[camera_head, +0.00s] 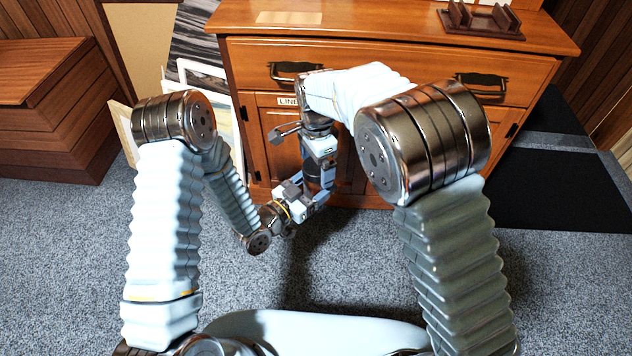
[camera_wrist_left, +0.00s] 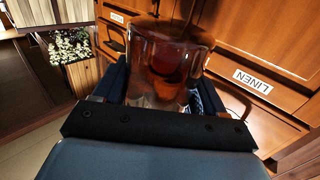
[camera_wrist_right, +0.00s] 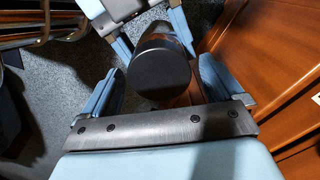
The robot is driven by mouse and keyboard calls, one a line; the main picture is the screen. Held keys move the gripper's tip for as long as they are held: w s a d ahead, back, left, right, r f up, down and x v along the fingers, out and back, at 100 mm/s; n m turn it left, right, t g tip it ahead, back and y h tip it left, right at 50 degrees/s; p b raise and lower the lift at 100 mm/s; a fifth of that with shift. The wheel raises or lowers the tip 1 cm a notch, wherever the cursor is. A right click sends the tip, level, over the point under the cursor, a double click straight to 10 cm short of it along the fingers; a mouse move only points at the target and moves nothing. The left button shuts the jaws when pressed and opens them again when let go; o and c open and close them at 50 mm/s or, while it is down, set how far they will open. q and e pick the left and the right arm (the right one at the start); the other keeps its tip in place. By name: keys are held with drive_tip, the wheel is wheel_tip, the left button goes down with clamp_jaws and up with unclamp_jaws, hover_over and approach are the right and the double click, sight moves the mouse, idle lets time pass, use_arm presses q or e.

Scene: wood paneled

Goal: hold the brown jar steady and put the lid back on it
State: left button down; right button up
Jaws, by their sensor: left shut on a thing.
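The brown jar (camera_wrist_left: 168,62) is reddish see-through glass and fills the middle of the left wrist view. My left gripper (camera_head: 307,190) is shut on it, with a finger on each side, in front of the cabinet. The dark round lid (camera_wrist_right: 161,74) faces the camera in the right wrist view, at the jar's top end. I cannot tell whether it is fully seated. My right gripper (camera_wrist_right: 162,66) comes from above; its fingers are apart, one on each side of the lid, with gaps showing. In the head view, my right wrist partly hides lid and jar.
A wooden cabinet (camera_head: 400,57) with drawers and a LINEN label stands close behind the grippers. A wooden rack (camera_head: 481,19) is on its top. Framed panels (camera_head: 123,128) lean at the left. Grey carpet (camera_head: 330,275) in front is clear apart from my arms.

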drive_tip(key=shift+r, duration=0.1)
wheel_tip(320, 180, up, 12)
idle(0.6)
drive_tip(key=d+f+n+y, duration=0.1)
drive_tip(key=d+f+n, duration=0.3)
drive_tip(key=f, duration=0.7)
drive_tip(key=d+f+n+y, duration=0.1)
drive_tip(key=d+f, duration=0.5)
drive_tip(key=f, duration=0.6)
drive_tip(key=s+d+f+n+y, duration=0.1)
drive_tip(key=s+d+f+n, duration=0.1)
drive_tip(key=s+f, duration=0.4)
drive_tip(key=s+d+f+n+y, duration=0.1)
drive_tip(key=s+f, duration=0.6)
drive_tip(key=s, duration=0.7)
drive_tip(key=shift+s+d+f+n+t, duration=0.3)
drive_tip(key=shift+s+d+n, duration=0.1)
drive_tip(key=shift+d+n, duration=0.5)
